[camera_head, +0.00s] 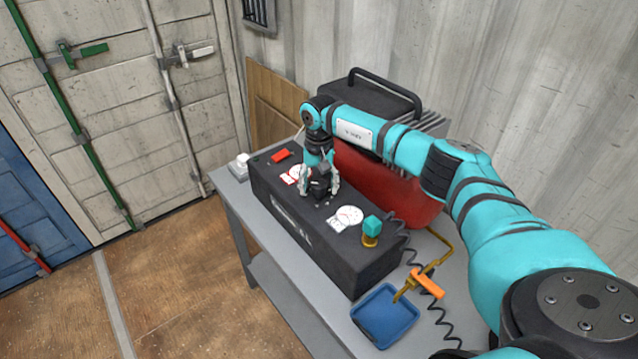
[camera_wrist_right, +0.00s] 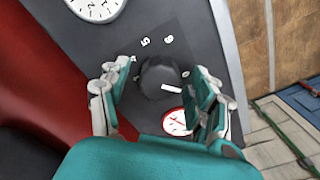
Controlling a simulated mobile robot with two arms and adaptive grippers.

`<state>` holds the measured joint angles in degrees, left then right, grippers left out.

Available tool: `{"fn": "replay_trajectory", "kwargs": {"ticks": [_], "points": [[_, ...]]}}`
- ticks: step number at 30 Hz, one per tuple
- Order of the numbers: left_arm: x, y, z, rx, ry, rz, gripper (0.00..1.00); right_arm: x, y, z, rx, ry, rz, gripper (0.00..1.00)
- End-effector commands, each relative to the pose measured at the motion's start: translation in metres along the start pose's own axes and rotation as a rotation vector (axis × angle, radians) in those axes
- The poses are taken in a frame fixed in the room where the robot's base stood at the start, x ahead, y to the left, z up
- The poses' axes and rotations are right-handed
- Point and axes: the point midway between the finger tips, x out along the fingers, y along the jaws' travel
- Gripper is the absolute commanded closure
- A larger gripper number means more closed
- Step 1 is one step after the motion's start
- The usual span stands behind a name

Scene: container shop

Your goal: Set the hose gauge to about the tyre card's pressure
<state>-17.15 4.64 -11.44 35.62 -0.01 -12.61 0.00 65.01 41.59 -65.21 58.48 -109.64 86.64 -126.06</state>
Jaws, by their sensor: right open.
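My right gripper (camera_head: 319,191) is over the black panel box (camera_head: 318,262), pointing down. In the wrist view its open fingers (camera_wrist_right: 157,88) stand on either side of a round black knob (camera_wrist_right: 156,72), with visible gaps. The knob has a white pointer mark, and numbers are printed around it. A red-rimmed dial (camera_wrist_right: 177,121) is beside it, partly behind a finger. A larger white dial (camera_head: 349,215) sits at the other side of the knob; I cannot read either needle. I cannot tell which dial is the hose gauge. I see no tyre card. My left gripper is out of view.
The box stands on a grey table (camera_head: 262,275). Also on the box are a red switch (camera_head: 281,155) and a teal knob (camera_head: 372,225). A red tank (camera_head: 385,185) is behind.

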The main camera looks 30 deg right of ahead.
Motion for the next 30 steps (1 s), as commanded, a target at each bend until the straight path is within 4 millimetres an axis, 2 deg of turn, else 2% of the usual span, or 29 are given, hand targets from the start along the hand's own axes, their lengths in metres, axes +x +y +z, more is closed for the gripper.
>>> {"fn": "replay_trajectory", "kwargs": {"ticks": [2,13,23,30], "points": [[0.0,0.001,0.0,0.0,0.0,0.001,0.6,0.0,0.0,0.0,0.0,0.0,0.0,0.45],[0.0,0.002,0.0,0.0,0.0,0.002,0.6,0.0,0.0,0.0,0.0,0.0,0.0,0.93],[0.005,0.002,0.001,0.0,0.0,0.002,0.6,0.001,0.0,0.0,0.049,-0.001,-0.001,0.93],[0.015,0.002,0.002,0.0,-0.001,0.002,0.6,0.002,0.0,0.0,0.201,0.0,-0.001,0.93]]}}
